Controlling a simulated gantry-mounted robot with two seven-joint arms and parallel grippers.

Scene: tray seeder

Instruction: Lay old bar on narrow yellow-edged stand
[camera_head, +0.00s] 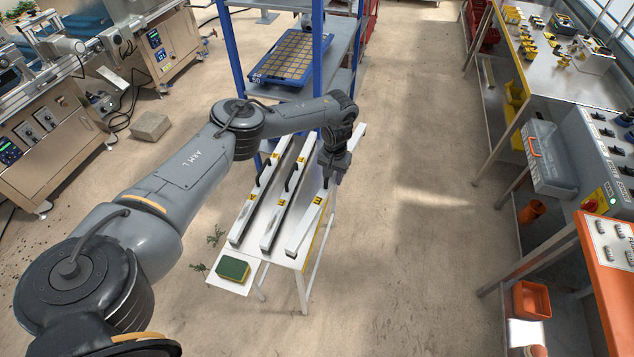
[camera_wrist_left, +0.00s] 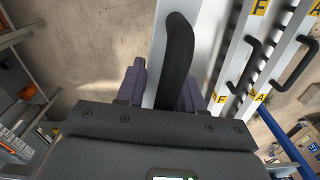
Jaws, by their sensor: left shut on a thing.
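The narrow stand (camera_head: 268,257) has a white top and a yellow right edge. Three long pale bars with black handles lie along it side by side: a left bar (camera_head: 243,217), a middle bar (camera_head: 270,232) and a right bar (camera_head: 301,237). The right bar, which I take for the old bar, is along the yellow edge. My left gripper (camera_head: 329,177) is shut on its black handle (camera_wrist_left: 178,55). I cannot tell whether this bar rests on the stand or hangs just above it. In the left wrist view, the other bars are to the right, with yellow letter labels. My right gripper is out of view.
A green and yellow sponge (camera_head: 233,270) sits on the stand's front shelf. A blue rack (camera_head: 284,58) with a seed tray stands directly behind. Machines are at the left. Floor between is clear.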

